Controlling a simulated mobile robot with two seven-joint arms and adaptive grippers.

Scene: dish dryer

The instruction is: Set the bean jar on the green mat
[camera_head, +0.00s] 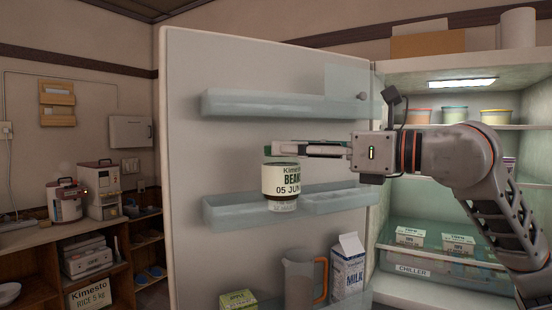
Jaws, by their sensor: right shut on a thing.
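The bean jar (282,180) is a cream container with a label reading "Kimesto BEAN 05 JUN". It is in front of the open fridge door's shelves. My right gripper (285,152), reaching in from the right, is shut on the jar near its top and holds it upright. Part of the jar's top is hidden by the gripper. My left gripper is not in view. No green mat shows in this view.
The open fridge door (186,240) has clear shelves, with a milk carton (348,268), a pitcher (299,281) and a green box (238,300) low down. Tubs stand on the fridge shelf (455,127) at right. A counter with appliances (102,190) is at far left.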

